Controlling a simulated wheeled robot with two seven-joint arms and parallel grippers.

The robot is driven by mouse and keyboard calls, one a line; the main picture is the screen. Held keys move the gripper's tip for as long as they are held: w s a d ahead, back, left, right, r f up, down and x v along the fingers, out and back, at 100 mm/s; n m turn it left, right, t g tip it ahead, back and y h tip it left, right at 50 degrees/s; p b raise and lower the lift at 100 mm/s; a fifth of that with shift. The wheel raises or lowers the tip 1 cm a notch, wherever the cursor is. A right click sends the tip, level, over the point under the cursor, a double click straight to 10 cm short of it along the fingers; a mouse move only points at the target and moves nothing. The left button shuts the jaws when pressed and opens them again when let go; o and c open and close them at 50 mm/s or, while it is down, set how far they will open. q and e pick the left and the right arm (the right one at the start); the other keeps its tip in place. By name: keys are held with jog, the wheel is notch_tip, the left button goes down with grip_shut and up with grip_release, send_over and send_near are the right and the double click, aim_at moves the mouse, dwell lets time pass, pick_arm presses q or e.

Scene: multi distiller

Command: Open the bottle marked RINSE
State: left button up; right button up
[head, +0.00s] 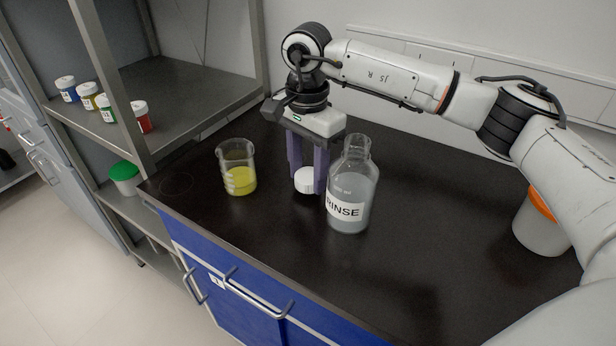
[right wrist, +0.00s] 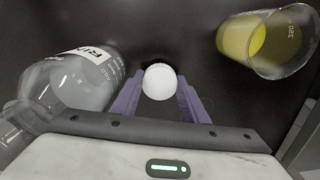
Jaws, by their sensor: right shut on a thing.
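The clear glass bottle marked RINSE (head: 350,190) stands upright on the black bench top, its neck open with no cap on it. It also shows at the left of the right wrist view (right wrist: 85,82). My right gripper (head: 307,184) points down just left of the bottle, its purple fingers shut on a white round cap (head: 306,179). The cap shows between the fingertips in the right wrist view (right wrist: 159,81). The cap is low, close to the bench; I cannot tell whether it touches. My left gripper is not in view.
A beaker of yellow liquid (head: 238,168) stands left of my right gripper. A container with an orange lid (head: 540,225) stands at the right, partly behind my arm. Small coloured jars (head: 104,107) stand on the left shelf. The front middle bench is clear.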

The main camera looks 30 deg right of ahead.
aim_at(308, 176)
jog(key=shift+f, duration=1)
jog(key=o, duration=1.2)
jog(key=shift+r, duration=0.1)
notch_tip(308, 176, up, 12)
jog(key=shift+r, duration=0.1)
